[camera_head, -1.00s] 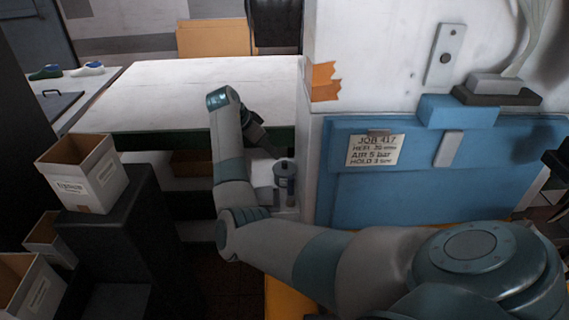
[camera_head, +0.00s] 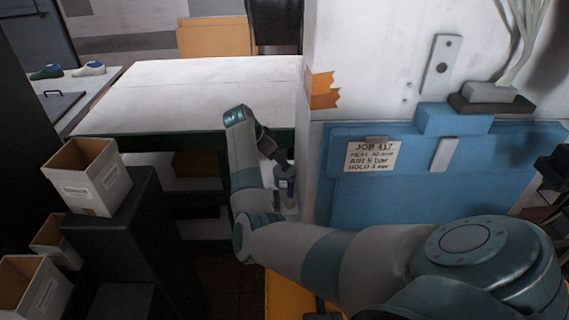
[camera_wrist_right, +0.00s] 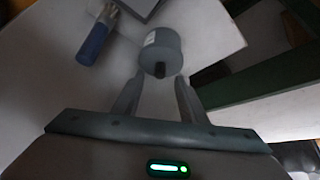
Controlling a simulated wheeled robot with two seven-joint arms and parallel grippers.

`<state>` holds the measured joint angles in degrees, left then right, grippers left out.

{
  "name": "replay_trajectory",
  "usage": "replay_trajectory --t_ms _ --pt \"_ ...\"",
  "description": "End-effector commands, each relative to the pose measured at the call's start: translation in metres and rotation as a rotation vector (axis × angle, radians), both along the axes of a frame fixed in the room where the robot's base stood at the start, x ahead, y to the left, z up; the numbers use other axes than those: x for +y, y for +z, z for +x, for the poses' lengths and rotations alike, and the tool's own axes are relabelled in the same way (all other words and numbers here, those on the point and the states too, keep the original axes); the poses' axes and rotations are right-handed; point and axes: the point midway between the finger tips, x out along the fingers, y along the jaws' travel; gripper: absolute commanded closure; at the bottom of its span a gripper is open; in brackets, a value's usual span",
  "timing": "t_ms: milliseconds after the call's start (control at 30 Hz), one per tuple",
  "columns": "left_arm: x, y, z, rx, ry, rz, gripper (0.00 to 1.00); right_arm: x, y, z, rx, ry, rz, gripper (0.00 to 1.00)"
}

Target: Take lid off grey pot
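The grey pot (camera_wrist_right: 162,45) shows in the right wrist view, with a small pale label on its side. A short black knob (camera_wrist_right: 158,70) points toward my gripper; the seam of the lid is not clear. My right gripper (camera_wrist_right: 159,82) is open, its two fingers on either side of the knob's line, with no visible grip on it. In the head view a small grey-blue pot (camera_head: 286,172) stands beside the white wall, close to my right gripper (camera_head: 272,152), which is partly hidden by my wrist. My left gripper is not in view.
A blue container with pale sticks (camera_wrist_right: 95,42) lies near the pot in the wrist view. The white wall (camera_head: 345,75) and blue panel (camera_head: 350,195) stand close on the right. A white table (camera_head: 190,90) is behind. Open boxes (camera_head: 88,178) are at left.

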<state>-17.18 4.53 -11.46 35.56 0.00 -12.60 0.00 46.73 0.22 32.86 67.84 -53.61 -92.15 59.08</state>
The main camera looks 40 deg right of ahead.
Motion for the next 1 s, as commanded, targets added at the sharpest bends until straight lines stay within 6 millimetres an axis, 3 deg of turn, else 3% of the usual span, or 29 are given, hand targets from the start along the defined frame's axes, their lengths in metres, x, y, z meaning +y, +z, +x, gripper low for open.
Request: replay_trajectory --t_ms 33,267,700,733,900,1000 --pt "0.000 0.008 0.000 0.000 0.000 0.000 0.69 -0.004 -0.002 -0.002 0.003 -0.001 0.000 0.62" --pt "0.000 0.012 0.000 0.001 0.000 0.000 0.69 -0.013 -0.019 -0.002 0.000 -0.001 0.001 0.62" --pt "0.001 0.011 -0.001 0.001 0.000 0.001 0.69 -0.013 -0.020 -0.002 0.000 0.000 0.001 0.62" --pt "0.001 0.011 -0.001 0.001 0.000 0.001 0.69 -0.013 -0.020 -0.002 0.000 0.000 0.001 0.64" --pt "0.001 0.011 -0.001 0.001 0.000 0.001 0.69 -0.013 -0.020 -0.002 0.000 0.000 0.001 1.00" --pt "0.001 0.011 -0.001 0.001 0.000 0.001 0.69 -0.013 -0.020 -0.002 0.000 0.000 0.001 1.00"
